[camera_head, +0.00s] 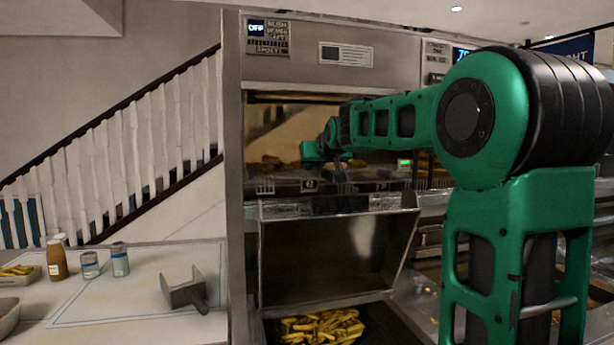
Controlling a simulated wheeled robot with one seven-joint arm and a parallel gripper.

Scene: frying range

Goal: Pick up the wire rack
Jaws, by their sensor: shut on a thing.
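My green arm reaches from the right into the lit opening of the steel frying range. My gripper (338,172) is small and dark at the arm's far end, over the shelf inside the opening. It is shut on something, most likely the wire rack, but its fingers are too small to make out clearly. Dark, thin-lined metal at the shelf (290,183) lies around and below the gripper. I cannot clearly separate the wire rack from the shelf there.
A steel panel (325,255) slopes below the opening, above a bin of chips (318,328). On the left counter (120,310) stand a brown bottle (57,260), two shakers (120,259) and a metal scoop (183,290). The cabinet's side post (233,170) bounds the opening on the left.

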